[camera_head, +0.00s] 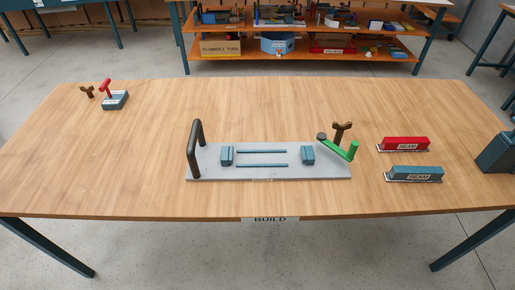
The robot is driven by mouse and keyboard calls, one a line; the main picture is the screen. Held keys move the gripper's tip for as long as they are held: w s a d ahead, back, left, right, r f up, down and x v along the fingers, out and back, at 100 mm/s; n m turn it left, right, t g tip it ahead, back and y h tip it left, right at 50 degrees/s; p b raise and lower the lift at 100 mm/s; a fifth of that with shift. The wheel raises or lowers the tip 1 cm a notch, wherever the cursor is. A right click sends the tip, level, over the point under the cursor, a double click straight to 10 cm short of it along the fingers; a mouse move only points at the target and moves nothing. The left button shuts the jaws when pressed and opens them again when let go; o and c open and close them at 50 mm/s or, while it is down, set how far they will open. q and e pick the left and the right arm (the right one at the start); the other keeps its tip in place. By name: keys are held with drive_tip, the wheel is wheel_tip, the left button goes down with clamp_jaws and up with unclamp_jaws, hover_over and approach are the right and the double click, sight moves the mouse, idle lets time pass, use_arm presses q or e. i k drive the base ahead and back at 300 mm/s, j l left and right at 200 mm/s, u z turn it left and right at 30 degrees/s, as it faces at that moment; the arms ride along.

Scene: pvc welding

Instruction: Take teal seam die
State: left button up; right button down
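The teal seam die (415,173) lies on the right part of the wooden table (150,180), with a white label reading SEAM on its front. It rests on a thin base. A red seam die (404,144) of similar shape lies just behind it, apart from it. Neither my left nor my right gripper shows in the head view.
A grey welding plate (210,166) with a black handle, teal blocks and a green lever (338,149) stands mid-table, left of the dies. A teal box (497,153) stands at the right edge. A small teal block with a red lever (115,99) sits back left.

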sight(420, 174)
drive_tip(key=z, duration=1.4)
